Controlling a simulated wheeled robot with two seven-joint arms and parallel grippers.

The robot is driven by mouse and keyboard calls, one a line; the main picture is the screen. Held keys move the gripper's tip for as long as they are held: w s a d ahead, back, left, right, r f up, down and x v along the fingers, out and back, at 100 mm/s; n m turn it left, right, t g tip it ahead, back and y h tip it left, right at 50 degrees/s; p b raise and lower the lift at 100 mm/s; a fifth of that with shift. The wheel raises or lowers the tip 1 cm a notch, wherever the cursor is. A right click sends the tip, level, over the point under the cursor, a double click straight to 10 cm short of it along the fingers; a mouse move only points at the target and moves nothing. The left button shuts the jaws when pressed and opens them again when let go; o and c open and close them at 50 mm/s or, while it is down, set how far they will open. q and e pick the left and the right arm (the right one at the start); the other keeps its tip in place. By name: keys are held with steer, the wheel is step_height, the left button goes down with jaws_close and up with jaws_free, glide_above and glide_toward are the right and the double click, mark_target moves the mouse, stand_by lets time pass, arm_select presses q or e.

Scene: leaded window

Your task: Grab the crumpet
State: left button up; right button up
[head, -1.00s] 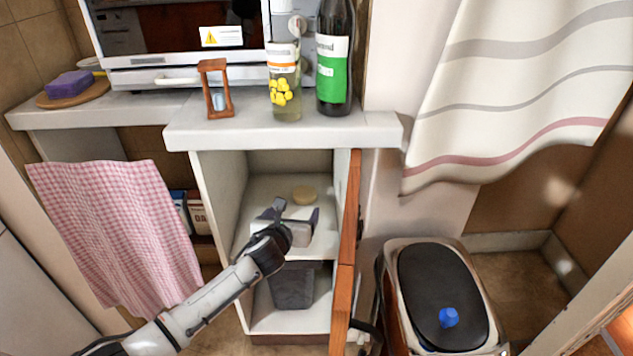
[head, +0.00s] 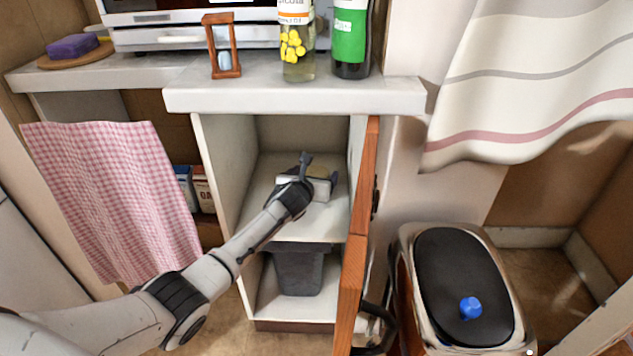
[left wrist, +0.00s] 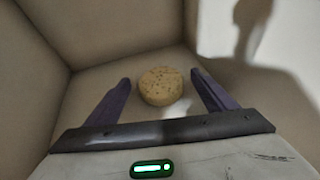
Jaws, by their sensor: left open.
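The crumpet (left wrist: 161,86) is a round, pale tan disc with small dark specks. It lies on the cabinet's upper shelf (head: 265,222). In the head view the crumpet (head: 318,171) is partly hidden behind my left gripper. My left gripper (head: 322,170) is inside the cabinet, open and empty. In the left wrist view its two purple-grey fingers (left wrist: 160,98) stand on either side of the crumpet's near part, with gaps on both sides. I cannot tell whether the fingers touch the shelf. My right gripper is not in view.
The open wooden door (head: 360,215) stands at the cabinet's right side. A grey bin (head: 299,274) sits on the lower shelf. The counter (head: 290,97) above holds an hourglass (head: 223,62) and bottles. A black-lidded bin (head: 462,275) stands at right.

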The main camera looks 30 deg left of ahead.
arm_select(q)
steer(key=shift+w, duration=0.15)
steer(key=c, duration=1.2)
steer(key=shift+o, duration=0.2)
